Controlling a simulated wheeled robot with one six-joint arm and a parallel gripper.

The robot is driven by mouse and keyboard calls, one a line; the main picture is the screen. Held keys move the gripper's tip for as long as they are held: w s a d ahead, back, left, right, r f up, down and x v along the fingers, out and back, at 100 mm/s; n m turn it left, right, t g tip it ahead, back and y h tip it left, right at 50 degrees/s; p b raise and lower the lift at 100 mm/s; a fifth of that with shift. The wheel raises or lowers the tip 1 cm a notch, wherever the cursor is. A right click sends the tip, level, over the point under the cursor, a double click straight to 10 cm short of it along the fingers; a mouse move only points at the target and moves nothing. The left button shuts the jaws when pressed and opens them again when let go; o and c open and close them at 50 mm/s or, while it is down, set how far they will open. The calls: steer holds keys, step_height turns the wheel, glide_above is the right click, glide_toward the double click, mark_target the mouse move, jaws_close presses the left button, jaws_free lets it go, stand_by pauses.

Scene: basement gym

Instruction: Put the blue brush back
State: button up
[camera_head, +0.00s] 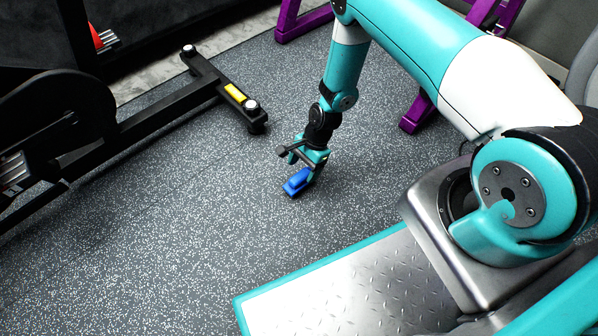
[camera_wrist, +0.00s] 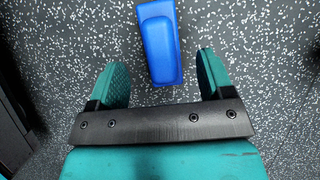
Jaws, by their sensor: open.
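The blue brush (camera_head: 297,182) lies on the speckled grey floor in the head view. In the wrist view the blue brush (camera_wrist: 159,42) is at the top middle, just beyond and between the fingertips. My gripper (camera_head: 305,172) is low over the floor right at the brush. In the wrist view my gripper (camera_wrist: 162,75) is open, with a teal finger on each side and clear gaps to the brush. The brush's bristles are not visible.
Black exercise equipment (camera_head: 150,120) with a yellow-marked foot stands at left. A purple frame (camera_head: 303,22) stands at the back. My metal base deck is at lower right. The floor (camera_head: 190,240) around the brush is clear.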

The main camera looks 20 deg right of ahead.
steer(key=p+v, duration=0.2)
steer(key=v, duration=0.3)
steer(key=shift+r, duration=0.4)
steer(key=a+r+n, duration=0.3)
steer(key=r+n, duration=0.2)
steer(key=r, duration=1)
steer(key=a+r+n, duration=0.3)
steer(key=r+n, duration=0.2)
steer(key=r, duration=1)
steer(key=s+a+r+n+t, duration=0.1)
steer(key=s+r+n, duration=1)
steer(key=s+r, duration=0.5)
steer(key=s, duration=0.3)
steer(key=shift+s+a+n, duration=0.3)
steer(key=shift+r, duration=0.1)
